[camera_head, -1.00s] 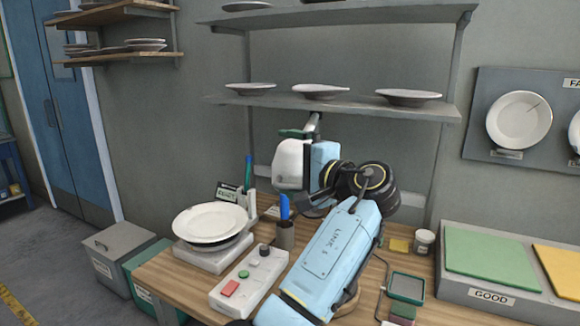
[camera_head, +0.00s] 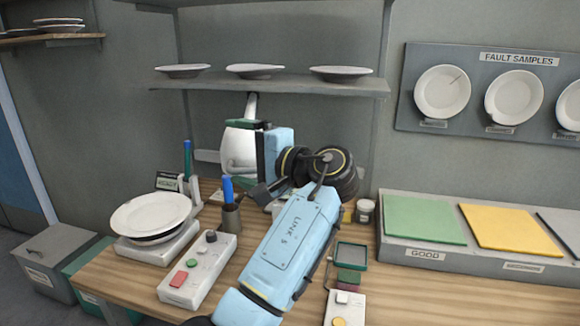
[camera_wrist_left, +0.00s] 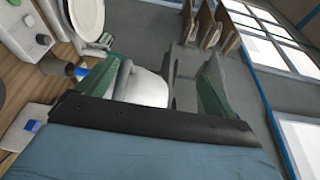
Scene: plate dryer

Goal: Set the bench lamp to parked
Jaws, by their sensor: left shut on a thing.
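The bench lamp's white head (camera_head: 238,151) is above the back of the bench, in front of the wall below the shelf. A short pale stem rises from its top. My left gripper (camera_head: 250,125) has green fingertips and is shut on the lamp head. The wrist view shows the white head (camera_wrist_left: 147,88) between the two fingers of my left gripper (camera_wrist_left: 152,80). My wrist and forearm hide the lamp's lower parts and base, and I see no parked mark. My right gripper is not in view.
On the wooden bench (camera_head: 125,277) stand a plate stack (camera_head: 150,217), a control box (camera_head: 199,268) and a pen cup (camera_head: 231,219), left of my arm. A grey tray with green and yellow pads (camera_head: 424,219) is on the right. A shelf (camera_head: 290,84) with plates hangs above.

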